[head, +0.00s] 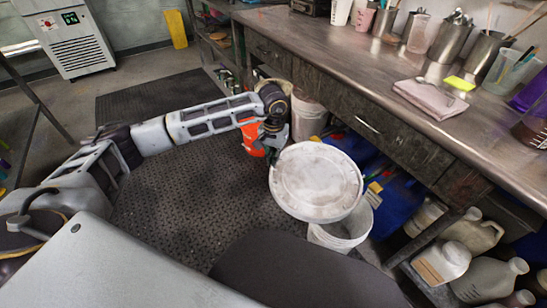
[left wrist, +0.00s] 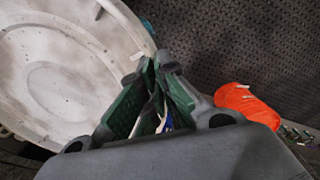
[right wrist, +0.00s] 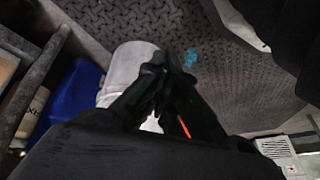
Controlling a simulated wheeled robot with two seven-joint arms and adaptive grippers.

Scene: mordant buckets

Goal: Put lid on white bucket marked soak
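A round white lid (head: 316,182), stained grey, is held up in the head view, tilted, with its broad face showing. It fills the left side of the left wrist view (left wrist: 60,75). My left gripper (head: 275,150) is at the lid's upper left rim, its fingertips (left wrist: 150,65) closed together on the edge. A white bucket (head: 345,232) stands on the floor below and right of the lid, which hides part of its mouth. No soak mark is readable. In the right wrist view, my right gripper (right wrist: 165,62) has its fingers together, with a whitish bucket (right wrist: 128,65) behind them.
Another pale bucket (head: 307,118) stands behind my left gripper by the workbench (head: 345,60). Blue containers (head: 395,205) and several jugs (head: 478,232) crowd under the bench on the right. The dark floor mat (head: 190,190) left of the lid is mostly clear.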

